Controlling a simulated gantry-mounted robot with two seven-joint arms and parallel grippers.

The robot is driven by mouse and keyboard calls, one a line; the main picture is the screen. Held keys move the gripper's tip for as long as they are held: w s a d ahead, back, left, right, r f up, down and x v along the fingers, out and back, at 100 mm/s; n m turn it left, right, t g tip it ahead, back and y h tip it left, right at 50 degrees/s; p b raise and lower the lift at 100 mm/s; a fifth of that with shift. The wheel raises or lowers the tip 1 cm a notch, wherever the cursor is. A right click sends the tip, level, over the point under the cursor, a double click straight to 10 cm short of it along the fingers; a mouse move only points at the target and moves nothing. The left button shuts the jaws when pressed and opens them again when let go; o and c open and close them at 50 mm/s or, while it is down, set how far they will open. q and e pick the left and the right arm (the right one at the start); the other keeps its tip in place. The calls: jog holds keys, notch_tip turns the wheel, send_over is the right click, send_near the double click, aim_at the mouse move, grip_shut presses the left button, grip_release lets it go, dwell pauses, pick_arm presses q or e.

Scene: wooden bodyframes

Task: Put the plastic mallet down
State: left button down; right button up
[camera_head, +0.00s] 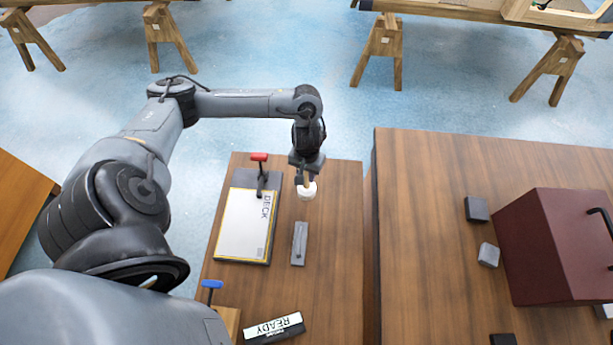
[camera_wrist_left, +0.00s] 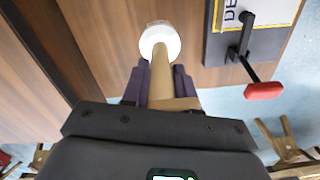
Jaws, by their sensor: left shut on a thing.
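The plastic mallet has a white head (camera_head: 307,191) and a tan handle. My left gripper (camera_head: 305,178) is shut on the handle above the far part of the narrow wooden table. In the left wrist view the white head (camera_wrist_left: 160,42) points away from my left gripper (camera_wrist_left: 160,88), whose dark fingers sit on both sides of the tan handle. I cannot tell whether the head touches the tabletop. My right gripper is not in view.
A clipboard marked DECK (camera_head: 245,225) with a red-handled clamp (camera_head: 259,157) lies left of the mallet. A grey bar (camera_head: 299,243) lies just nearer. A READY sign (camera_head: 273,328) is at the near edge. A larger table with a maroon box (camera_head: 550,245) stands right, across a gap.

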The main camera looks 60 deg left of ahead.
pick_arm(q)
jog(key=w+a+f, duration=0.1)
jog(key=a+f, duration=0.2)
jog(key=f, duration=0.3)
jog(key=shift+w+b, duration=0.3)
jog(key=shift+b, duration=0.1)
jog(key=shift+f, duration=0.15)
jog(key=c, duration=0.9)
grip_release()
jog(key=shift+o, duration=0.2)
